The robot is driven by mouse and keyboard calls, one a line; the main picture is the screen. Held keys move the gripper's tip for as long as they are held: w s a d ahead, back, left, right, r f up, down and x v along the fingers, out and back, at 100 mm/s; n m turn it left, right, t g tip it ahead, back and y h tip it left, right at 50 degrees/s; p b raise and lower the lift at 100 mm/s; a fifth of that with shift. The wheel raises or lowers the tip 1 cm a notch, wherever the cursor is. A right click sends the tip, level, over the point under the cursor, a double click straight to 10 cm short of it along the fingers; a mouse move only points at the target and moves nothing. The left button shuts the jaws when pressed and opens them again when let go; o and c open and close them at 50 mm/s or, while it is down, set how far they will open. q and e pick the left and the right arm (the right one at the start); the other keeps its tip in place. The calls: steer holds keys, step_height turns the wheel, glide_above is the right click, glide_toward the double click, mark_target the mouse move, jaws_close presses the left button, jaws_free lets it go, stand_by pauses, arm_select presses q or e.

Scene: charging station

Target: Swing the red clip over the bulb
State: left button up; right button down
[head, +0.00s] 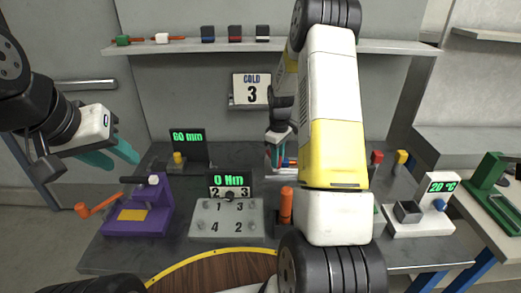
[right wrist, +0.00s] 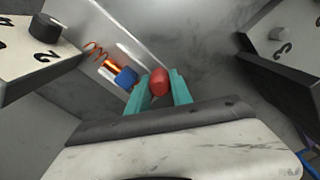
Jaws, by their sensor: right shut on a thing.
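My right gripper (right wrist: 160,88) is shut on a rounded red piece (right wrist: 159,81), which I take to be the red clip; its teal fingers lie on either side of it. Just left of it in the right wrist view is a blue block (right wrist: 126,78) with an orange part and a thin red-orange coil (right wrist: 95,50). I cannot tell which part is the bulb. In the head view my right gripper (head: 279,152) points down at a small pale unit behind my right arm, where bits of red and blue show. My left gripper (head: 113,155) is open and empty at the left.
A purple fixture (head: 145,212) with an orange handle stands at the left of the grey bench. A numbered block (head: 227,218) with a display is at centre, with an orange upright handle (head: 286,204) beside it. A white unit (head: 425,222) stands right. A shelf (head: 190,47) runs behind.

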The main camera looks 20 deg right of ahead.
steer(key=d+n, duration=0.3)
steer(key=shift+w, duration=0.35)
steer(key=shift+w+d+r+n, duration=0.1)
steer(key=shift+w+d+n, duration=0.1)
steer(key=shift+d+n, duration=0.35)
steer(key=shift+w+d+n, duration=0.2)
steer(key=shift+d+n, duration=0.1)
steer(key=shift+n, duration=0.35)
steer(key=c, duration=1.1)
jaws_free()
steer(key=shift+c, duration=0.2)
step_height(320, 180, up, 8)
